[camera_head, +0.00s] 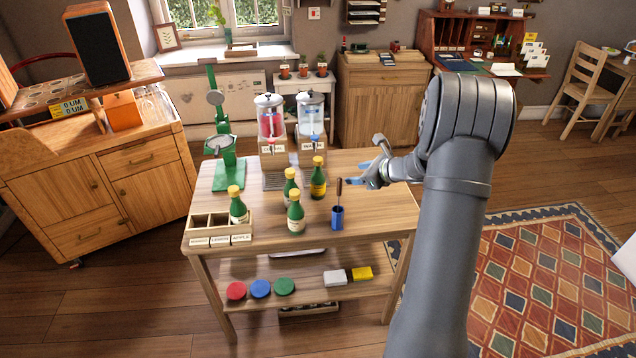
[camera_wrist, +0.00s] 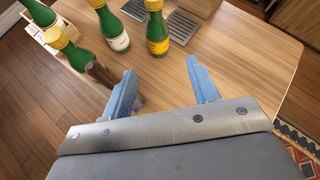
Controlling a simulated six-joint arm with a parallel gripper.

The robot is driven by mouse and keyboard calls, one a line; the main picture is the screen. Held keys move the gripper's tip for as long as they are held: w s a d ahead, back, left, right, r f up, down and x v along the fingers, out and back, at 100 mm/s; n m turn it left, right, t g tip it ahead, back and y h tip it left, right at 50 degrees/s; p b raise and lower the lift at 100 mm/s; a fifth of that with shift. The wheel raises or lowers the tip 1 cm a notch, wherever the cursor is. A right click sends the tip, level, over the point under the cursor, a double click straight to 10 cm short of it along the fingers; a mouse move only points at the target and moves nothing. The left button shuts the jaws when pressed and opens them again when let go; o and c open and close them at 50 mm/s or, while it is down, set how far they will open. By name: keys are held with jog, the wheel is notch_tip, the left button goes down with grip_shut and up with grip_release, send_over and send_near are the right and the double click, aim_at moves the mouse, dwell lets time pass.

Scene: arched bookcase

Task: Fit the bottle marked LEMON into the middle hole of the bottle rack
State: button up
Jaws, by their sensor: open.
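The bottle rack (camera_head: 208,222) stands at the table's front left, with name cards along its front; the middle card reads LEMON. A green bottle (camera_head: 238,207) stands in its right hole, and the middle and left holes look empty. Three green bottles with yellow caps stand upright on the table: a yellow-labelled one (camera_head: 318,180), a front one (camera_head: 296,216) and one behind it (camera_head: 290,184). Their label words are too small to read. My gripper (camera_head: 356,182) is open and empty, above the table right of the bottles. In the wrist view, the yellow-labelled bottle (camera_wrist: 157,35) is beyond the fingers (camera_wrist: 160,78).
A blue cup (camera_head: 337,217) with a brown-handled tool stands close below my gripper. Two drink dispensers (camera_head: 271,122) and a green stand (camera_head: 226,172) are at the table's back. A drip grille (camera_head: 274,180) lies behind the bottles. The table's right side is clear.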

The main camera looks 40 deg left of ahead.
notch_tip(320, 180, up, 3)
jog(key=m+y, duration=0.1)
jog(key=y, duration=0.1)
send_near(318, 159)
jog(key=shift+m, duration=0.3)
jog(key=x, duration=0.5)
jog(key=shift+w+a, duration=0.15)
jog(key=shift+w, duration=0.15)
jog(key=x, duration=0.2)
jog(key=f+x, duration=0.1)
jog(key=x, duration=0.2)
jog(key=shift+s, duration=0.2)
grip_shut()
